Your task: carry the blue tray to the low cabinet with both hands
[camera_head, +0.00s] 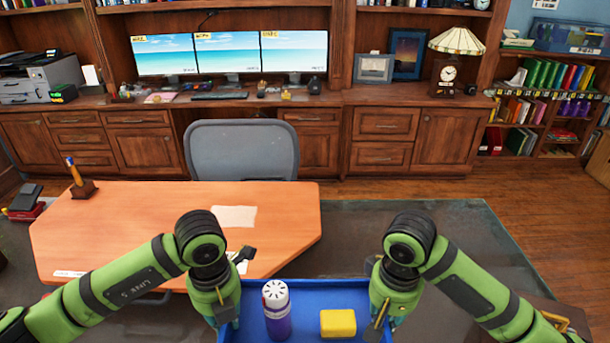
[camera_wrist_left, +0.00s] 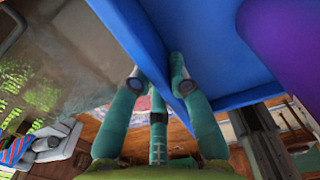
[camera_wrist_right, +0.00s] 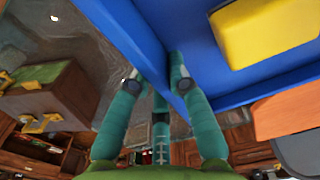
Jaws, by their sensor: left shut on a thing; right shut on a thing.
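The blue tray (camera_head: 300,290) is at the bottom centre of the head view, held between my two arms; its near edge is cut off. A purple bottle with a white lid (camera_head: 276,308) stands in it, and a yellow block (camera_head: 338,323) lies to the bottle's right. My left gripper (camera_head: 226,318) is shut on the tray's left wall, which also shows in the left wrist view (camera_wrist_left: 150,40). My right gripper (camera_head: 376,325) is shut on the tray's right wall, also seen in the right wrist view (camera_wrist_right: 150,40). Which cabinet is the low cabinet, I cannot tell.
An orange-topped desk (camera_head: 150,225) stands ahead on the left, with a grey chair (camera_head: 240,150) behind it. Wood cabinets (camera_head: 440,140) with monitors line the back wall. Open wood floor (camera_head: 530,210) lies on the right. A wooden piece with a brass handle (camera_head: 553,319) is at the lower right.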

